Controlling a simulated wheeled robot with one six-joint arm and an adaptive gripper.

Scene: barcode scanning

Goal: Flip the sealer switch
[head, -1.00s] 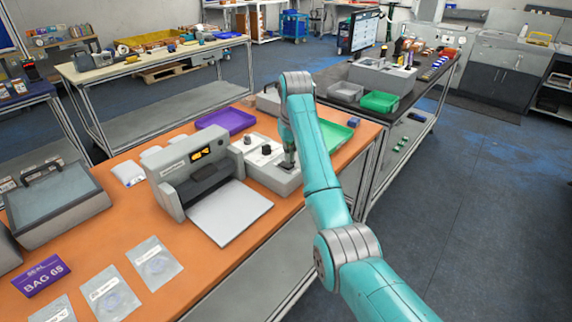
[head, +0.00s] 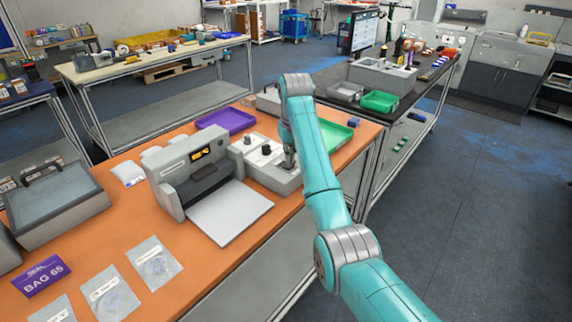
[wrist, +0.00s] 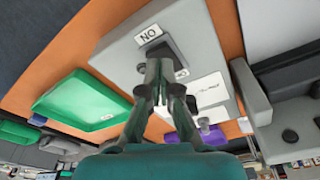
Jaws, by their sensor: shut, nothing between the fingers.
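The sealer (head: 182,166) is a grey machine with a small lit yellow display and a flat white plate in front, on the orange bench. Beside it stands a light grey control box (head: 262,172) with dark knobs, which also shows in the wrist view (wrist: 118,62). In the wrist view a dark switch (wrist: 172,48) sits on the box beside a white label that reads ON, upside down. My gripper (wrist: 160,62) is shut and empty, its fingertips at the switch and partly covering it. I cannot tell whether they touch. In the head view my gripper (head: 289,162) is over the box's right end.
A purple tray (head: 226,120) and a green tray (head: 334,134) lie behind the box. Clear bags (head: 154,262) and a purple BAG 65 sign (head: 40,275) lie at the front left. A grey lidded case (head: 55,205) stands at the left.

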